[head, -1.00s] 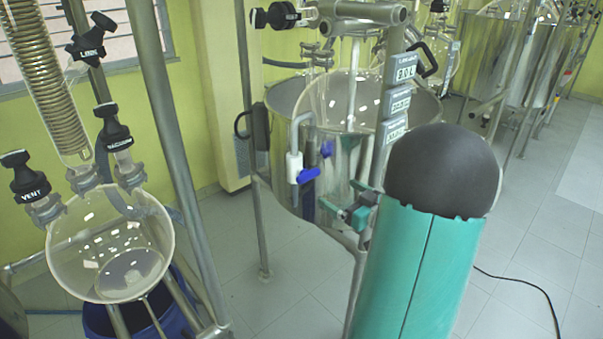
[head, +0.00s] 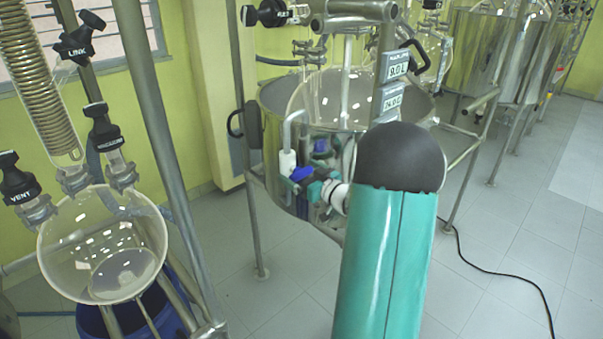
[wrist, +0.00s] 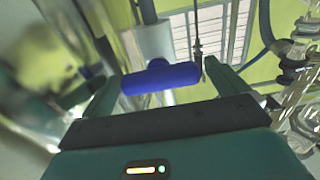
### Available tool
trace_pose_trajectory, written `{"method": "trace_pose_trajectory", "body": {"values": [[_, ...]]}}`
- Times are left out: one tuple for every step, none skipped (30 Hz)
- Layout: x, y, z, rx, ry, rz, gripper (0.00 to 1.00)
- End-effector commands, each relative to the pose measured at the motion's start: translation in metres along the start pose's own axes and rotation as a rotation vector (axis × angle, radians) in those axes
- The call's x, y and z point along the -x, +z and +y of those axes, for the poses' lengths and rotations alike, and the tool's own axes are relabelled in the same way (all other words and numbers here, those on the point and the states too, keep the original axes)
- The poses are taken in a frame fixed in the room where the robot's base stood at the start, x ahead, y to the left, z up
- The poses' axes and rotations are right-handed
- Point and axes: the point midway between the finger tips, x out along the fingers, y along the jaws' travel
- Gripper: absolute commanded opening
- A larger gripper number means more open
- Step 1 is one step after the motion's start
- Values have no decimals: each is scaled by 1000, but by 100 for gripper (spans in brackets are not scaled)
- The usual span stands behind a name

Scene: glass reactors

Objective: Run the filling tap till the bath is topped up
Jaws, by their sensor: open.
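The bath (head: 271,135) is a round shiny metal tub around a glass vessel, in the middle of the head view. The filling tap is a bent grey pipe with a white body (head: 288,161) at the bath's near side. Its blue handle (head: 299,174) also shows in the wrist view (wrist: 160,78). My gripper (head: 318,188) is right beside the handle, partly hidden by my arm. In the wrist view my open gripper (wrist: 158,76) has the handle lying across the gap between its fingers. I cannot tell if they touch it. The water level is not clear.
A glass flask (head: 105,245) with black valve knobs stands at the left, above a blue tub. A metal frame post (head: 250,200) stands left of the bath. Small display plates (head: 396,67) hang above it. A black cable (head: 490,268) lies on the tiled floor at right.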

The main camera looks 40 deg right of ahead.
Motion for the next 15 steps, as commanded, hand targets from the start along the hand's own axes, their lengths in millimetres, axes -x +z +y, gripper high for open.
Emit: {"method": "trace_pose_trajectory", "body": {"values": [[-2, 0, 0, 0, 0, 1, 98], [-2, 0, 0, 0, 0, 1, 98], [-2, 0, 0, 0, 0, 1, 98], [-2, 0, 0, 0, 0, 0, 98], [-2, 0, 0, 0, 0, 0, 98], [-2, 0, 0, 0, 0, 0, 98], [-2, 0, 0, 0, 0, 0, 98], [-2, 0, 0, 0, 0, 0, 98], [-2, 0, 0, 0, 0, 0, 90], [-2, 0, 0, 0, 0, 0, 84], [-2, 0, 0, 0, 0, 0, 79], [-1, 0, 0, 0, 0, 0, 71], [-1, 0, 0, 0, 0, 0, 65], [-1, 0, 0, 0, 0, 0, 59], [-1, 0, 0, 0, 0, 0, 53]]}}
